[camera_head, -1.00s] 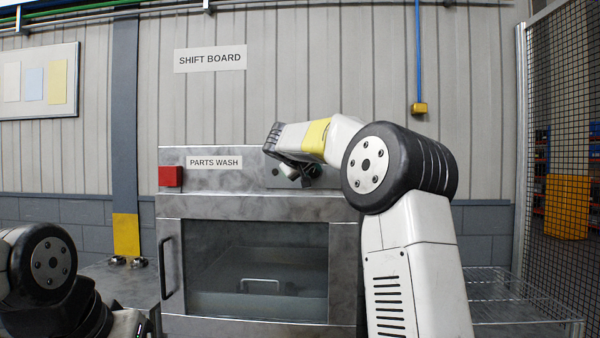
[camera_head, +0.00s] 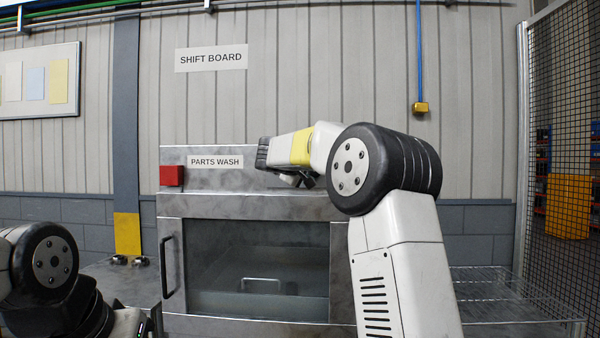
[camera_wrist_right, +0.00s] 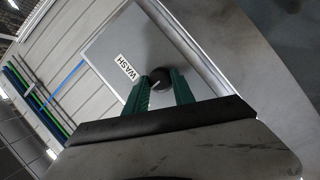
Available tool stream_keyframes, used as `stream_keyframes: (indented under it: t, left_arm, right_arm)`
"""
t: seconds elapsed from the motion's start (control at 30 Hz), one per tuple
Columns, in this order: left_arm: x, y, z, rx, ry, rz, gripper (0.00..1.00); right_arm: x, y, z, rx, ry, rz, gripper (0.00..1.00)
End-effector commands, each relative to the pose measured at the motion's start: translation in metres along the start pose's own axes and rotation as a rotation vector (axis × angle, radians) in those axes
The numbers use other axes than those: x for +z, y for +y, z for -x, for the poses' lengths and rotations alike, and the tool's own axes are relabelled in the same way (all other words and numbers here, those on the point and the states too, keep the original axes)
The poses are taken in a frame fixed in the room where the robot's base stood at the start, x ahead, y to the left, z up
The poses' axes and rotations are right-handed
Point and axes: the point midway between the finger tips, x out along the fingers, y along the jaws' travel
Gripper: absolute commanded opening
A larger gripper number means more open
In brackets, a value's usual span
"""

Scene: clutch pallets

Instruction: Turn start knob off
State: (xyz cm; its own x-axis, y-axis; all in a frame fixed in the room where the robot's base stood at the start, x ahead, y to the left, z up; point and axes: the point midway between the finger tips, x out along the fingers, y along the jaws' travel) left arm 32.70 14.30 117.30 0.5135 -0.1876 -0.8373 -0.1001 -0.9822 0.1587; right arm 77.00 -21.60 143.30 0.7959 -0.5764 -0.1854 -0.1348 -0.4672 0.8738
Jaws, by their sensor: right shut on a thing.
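The start knob (camera_wrist_right: 159,76) is a dark round knob with a pale pointer line, on the grey metal panel beside a label reading WASH (camera_wrist_right: 126,67). My right gripper (camera_wrist_right: 161,82) has its two green fingers on either side of the knob and is shut on it. In the head view my right arm reaches across to the upper panel of the parts washer (camera_head: 250,207), and the wrist hides the knob there. My left arm shows at the lower left of the head view, with its gripper out of sight.
A red box (camera_head: 171,176) sits at the panel's left end, beside the PARTS WASH sign (camera_head: 215,162). The washer's glass door (camera_head: 215,255) below has a vertical handle (camera_head: 168,267). A wire rack (camera_head: 500,290) and mesh fence (camera_head: 568,130) stand at right.

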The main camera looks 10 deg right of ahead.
Motion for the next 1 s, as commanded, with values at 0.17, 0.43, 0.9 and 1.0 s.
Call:
stream_keyframes:
  t: [0.17, 0.43, 0.9, 1.0]
  left_arm:
    - [0.000, 0.000, 0.000, 0.000, 0.000, 0.000, 0.36]
    - [0.000, 0.000, 0.000, 0.000, 0.000, 0.000, 0.36]
    - [0.000, 0.000, 0.000, 0.000, 0.000, 0.000, 0.36]
    - [0.000, 0.000, 0.000, 0.000, 0.000, 0.000, 0.36]
  right_arm:
    - [0.001, 0.001, -0.002, 0.003, -0.001, 0.002, 0.00]
    - [0.001, 0.001, -0.001, 0.001, -0.001, 0.000, 0.51]
    - [-0.001, 0.001, 0.042, 0.000, 0.003, 0.000, 0.51]
    - [0.000, 0.001, 0.058, 0.000, 0.002, 0.000, 0.51]
